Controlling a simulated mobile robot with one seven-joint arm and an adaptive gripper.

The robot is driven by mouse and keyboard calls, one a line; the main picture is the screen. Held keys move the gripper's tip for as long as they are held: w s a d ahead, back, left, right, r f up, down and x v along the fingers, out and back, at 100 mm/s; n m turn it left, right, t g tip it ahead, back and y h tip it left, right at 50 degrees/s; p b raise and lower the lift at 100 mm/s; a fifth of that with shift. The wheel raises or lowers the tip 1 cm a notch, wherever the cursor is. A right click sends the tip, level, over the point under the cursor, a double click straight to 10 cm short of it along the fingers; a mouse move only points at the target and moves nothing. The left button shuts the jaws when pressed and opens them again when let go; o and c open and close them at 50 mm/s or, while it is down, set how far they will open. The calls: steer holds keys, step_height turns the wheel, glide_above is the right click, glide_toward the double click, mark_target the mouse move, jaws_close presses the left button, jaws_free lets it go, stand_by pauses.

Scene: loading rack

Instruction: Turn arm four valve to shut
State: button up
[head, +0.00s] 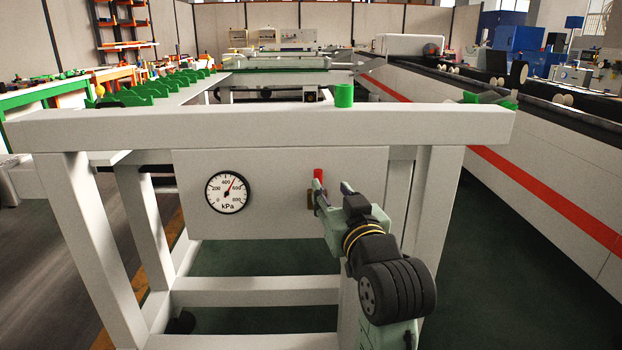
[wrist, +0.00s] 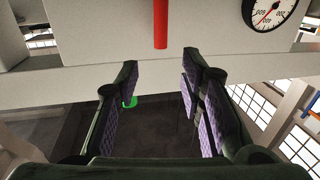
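A red valve handle (head: 318,174) sits on the rack's white front panel, pointing up, with a brown valve body (head: 311,198) below it. My gripper (head: 333,187) is in front of the panel, its left finger partly covering the valve. In the wrist view the red handle (wrist: 161,22) hangs from the top edge, beyond and roughly between the fingertips. My gripper (wrist: 159,72) is open, with nothing between its purple pads there. A round kPa gauge (head: 228,192) is left of the valve, its needle just right of straight up. It also shows in the wrist view (wrist: 268,10).
A white beam (head: 270,128) crosses above the panel, with a green cylinder (head: 344,95) on top. Rack legs stand on both sides, and a lower crossbar (head: 257,291) runs below. A long machine with a red stripe (head: 550,193) runs along the right; floor lies between.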

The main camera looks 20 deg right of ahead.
mark_target(320, 173)
steer(key=w, duration=0.7)
steer(key=w+p, duration=0.1)
steer(key=w, duration=0.2)
steer(key=shift+w+d, duration=0.15)
steer(key=shift+d, duration=0.25)
steer(key=shift+c, duration=0.2)
jaws_close()
